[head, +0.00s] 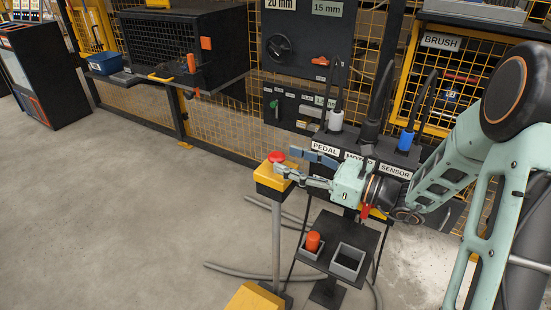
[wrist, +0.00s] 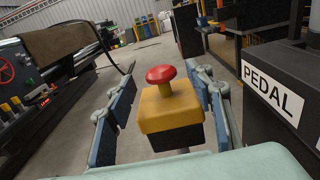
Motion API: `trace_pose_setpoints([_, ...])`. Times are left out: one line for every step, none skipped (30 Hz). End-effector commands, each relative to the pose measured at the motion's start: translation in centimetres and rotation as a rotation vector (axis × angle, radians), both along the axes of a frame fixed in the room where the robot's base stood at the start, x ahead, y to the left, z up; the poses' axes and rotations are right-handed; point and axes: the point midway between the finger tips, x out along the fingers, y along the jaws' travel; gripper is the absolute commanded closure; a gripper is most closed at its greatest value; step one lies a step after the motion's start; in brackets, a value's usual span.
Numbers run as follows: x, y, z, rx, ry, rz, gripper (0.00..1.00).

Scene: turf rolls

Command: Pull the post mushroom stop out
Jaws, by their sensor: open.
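The post mushroom stop is a red button (head: 277,156) on a yellow box (head: 270,178) at the top of a grey post (head: 276,235). In the wrist view the red mushroom head (wrist: 161,74) stands on a short stem above the yellow box (wrist: 168,110), close in front of me. My gripper (head: 290,163) is open at the stop. In the wrist view its blue-grey fingers lie to the left and right of the yellow box, with gaps visible near the red head. I cannot tell whether a finger touches the box.
A black box labelled PEDAL, MOTOR and SENSOR (head: 370,152) with upright plugs stands right of the post. Below, a small dark stand (head: 330,222) holds an orange part (head: 313,241) and an empty grey bin (head: 348,262). Cables lie on the floor; the floor at left is clear.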

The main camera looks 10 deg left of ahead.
Motion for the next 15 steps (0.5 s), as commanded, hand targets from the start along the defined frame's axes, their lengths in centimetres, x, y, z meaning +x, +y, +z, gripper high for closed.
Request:
trace_pose_setpoints([0.3,1.0,-0.2,-0.001,-0.002,0.004,0.52])
trace_pose_setpoints([0.4,1.5,-0.2,-0.001,-0.002,0.004,0.52])
trace_pose_setpoints([0.6,2.1,-0.2,-0.001,-0.002,0.003,0.52])
trace_pose_setpoints([0.8,2.5,-0.2,-0.001,-0.002,0.003,0.52])
trace_pose_setpoints([0.9,2.8,-0.2,-0.002,-0.002,0.003,0.52])
trace_pose_setpoints([1.1,3.2,-0.2,-0.002,-0.003,0.002,0.52])
trace_pose_setpoints([1.2,3.5,-0.1,-0.002,-0.003,0.001,0.52])
trace_pose_setpoints([1.3,3.7,-0.1,-0.002,-0.002,0.001,0.52])
trace_pose_setpoints([1.4,4.0,-0.1,-0.002,-0.002,0.001,0.52])
trace_pose_setpoints([1.4,4.1,-0.1,-0.002,-0.002,0.001,0.52])
trace_pose_setpoints([1.4,4.2,-0.1,-0.002,-0.002,0.001,0.52])
trace_pose_setpoints([1.5,4.3,0.0,-0.002,-0.002,0.000,0.52])
trace_pose_setpoints([1.5,4.3,0.0,-0.001,-0.001,0.000,0.52])
trace_pose_setpoints([1.5,4.4,0.0,-0.001,-0.001,0.000,0.52])
trace_pose_setpoints([1.5,4.4,0.0,-0.002,0.000,0.000,0.52])
